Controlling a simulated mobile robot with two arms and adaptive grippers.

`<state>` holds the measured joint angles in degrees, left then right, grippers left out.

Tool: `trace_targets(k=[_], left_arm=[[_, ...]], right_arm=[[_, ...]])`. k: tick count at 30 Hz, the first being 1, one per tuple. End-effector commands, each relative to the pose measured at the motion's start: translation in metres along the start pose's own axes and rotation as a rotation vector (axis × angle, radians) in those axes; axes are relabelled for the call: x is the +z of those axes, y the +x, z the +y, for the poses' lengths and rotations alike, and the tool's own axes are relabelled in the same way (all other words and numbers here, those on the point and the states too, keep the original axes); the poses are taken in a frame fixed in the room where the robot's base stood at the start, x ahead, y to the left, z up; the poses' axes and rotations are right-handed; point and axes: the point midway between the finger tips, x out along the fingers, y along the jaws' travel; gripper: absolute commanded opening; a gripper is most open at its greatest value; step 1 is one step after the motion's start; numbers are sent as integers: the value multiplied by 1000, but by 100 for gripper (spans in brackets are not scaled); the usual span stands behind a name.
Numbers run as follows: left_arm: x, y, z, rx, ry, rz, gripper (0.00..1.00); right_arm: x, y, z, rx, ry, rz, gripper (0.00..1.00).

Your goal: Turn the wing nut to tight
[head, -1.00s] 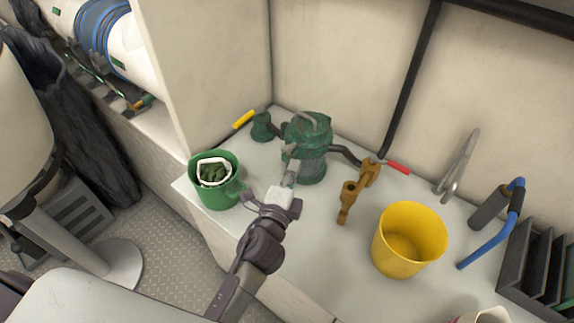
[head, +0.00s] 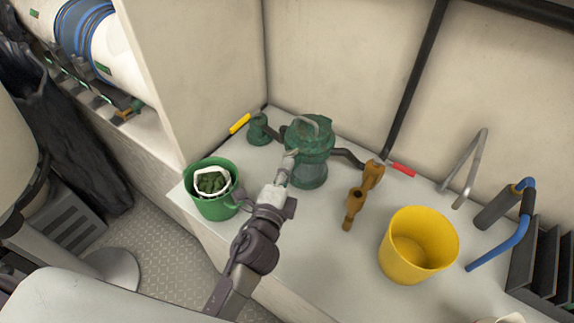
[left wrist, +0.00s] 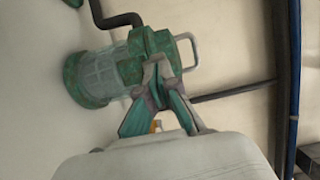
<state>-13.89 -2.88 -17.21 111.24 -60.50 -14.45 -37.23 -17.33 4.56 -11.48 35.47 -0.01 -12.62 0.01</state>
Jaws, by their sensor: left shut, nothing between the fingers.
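A green strainer (head: 318,137) with a cloudy clear bowl (head: 309,175) and a metal loop on its lid stands on the pale bench. It also shows sideways in the left wrist view (left wrist: 98,88). My left gripper (head: 289,157) is at the near side of the strainer's lid. Its fingers are shut at the tips with nothing between them, and in the left wrist view (left wrist: 158,65) they overlap the lid. I cannot make out the wing nut; the fingers may hide it. My right gripper is not in view.
A green mug (head: 215,205) stands left of my arm. An orange-brown fitting (head: 355,202) and a yellow bucket (head: 418,268) are to the right. Dark pipes join the strainer on both sides, with yellow (head: 240,123) and red (head: 402,170) handles near the wall.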

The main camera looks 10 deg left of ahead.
Motion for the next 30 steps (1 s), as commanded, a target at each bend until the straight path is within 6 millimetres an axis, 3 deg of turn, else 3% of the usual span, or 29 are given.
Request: trace_targets(k=[20,30], left_arm=[[7,0,-3,1,5,147,0],[19,3,-3,2,10,381,0]], right_arm=[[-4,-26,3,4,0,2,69],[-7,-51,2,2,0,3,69]])
